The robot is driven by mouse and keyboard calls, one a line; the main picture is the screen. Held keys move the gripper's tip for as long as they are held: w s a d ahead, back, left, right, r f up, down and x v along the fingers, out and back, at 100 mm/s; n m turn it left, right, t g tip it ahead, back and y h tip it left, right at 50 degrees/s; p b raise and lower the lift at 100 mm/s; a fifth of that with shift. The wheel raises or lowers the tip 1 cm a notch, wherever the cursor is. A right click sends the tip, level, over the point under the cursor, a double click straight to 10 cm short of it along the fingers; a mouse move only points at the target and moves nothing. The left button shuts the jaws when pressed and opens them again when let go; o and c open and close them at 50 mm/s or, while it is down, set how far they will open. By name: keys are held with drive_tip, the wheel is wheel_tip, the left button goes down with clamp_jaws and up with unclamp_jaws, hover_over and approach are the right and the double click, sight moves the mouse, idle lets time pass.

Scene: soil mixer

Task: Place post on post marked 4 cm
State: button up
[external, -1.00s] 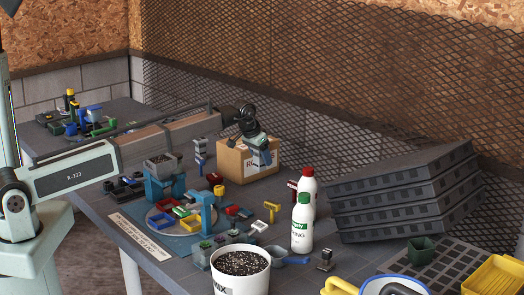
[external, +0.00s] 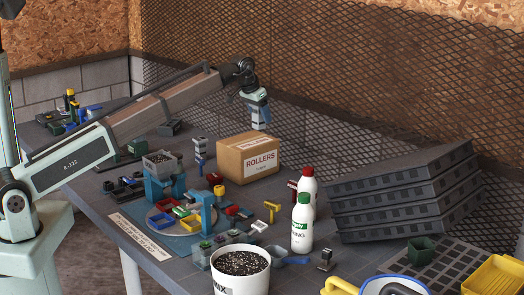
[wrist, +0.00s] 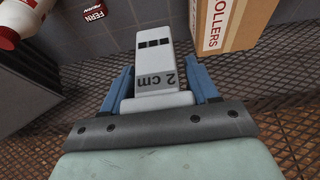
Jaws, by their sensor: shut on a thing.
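My gripper (external: 258,103) is raised above the cardboard box in the external view. Its blue fingers (wrist: 161,83) are shut on a light grey post (wrist: 155,45) marked "2 cm" in the wrist view. The post has dark square slots near its far end. The held post also shows below the fingers in the external view (external: 258,118). Another grey post (external: 200,147) stands upright left of the box, with blue at its lower part. Its marking is too small to read, so I cannot tell whether it is the 4 cm post.
The cardboard box (external: 248,162) marked "ROLLERS" stands below my gripper. Bottles (external: 302,225), stacked black trays (external: 400,190) and a white soil bucket (external: 240,275) are to the right and front. A blue stand (external: 163,185) carries a soil-filled grey container. Wire mesh rises behind the table.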

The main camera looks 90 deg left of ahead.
drive_tip(key=s+a+n+g, duration=0.15)
drive_tip(key=s+a, duration=0.35)
drive_tip(key=s, duration=0.8)
drive_tip(key=s+a+n+y, duration=0.15)
drive_tip(key=s+a, duration=0.25)
drive_tip(key=s, duration=1)
drive_tip(key=s+a+n+h, duration=0.15)
drive_tip(key=s+a, duration=0.35)
drive_tip(key=s, duration=0.8)
drive_tip(key=shift+y, duration=0.5)
drive_tip(key=shift+w+f, duration=0.2)
drive_tip(key=shift+f, duration=7.5)
drive_tip(key=shift+f, duration=0.1)
drive_tip(key=o, duration=1.1)
drive_tip(key=v, duration=1.2)
drive_tip(key=shift+w+a, duration=0.1)
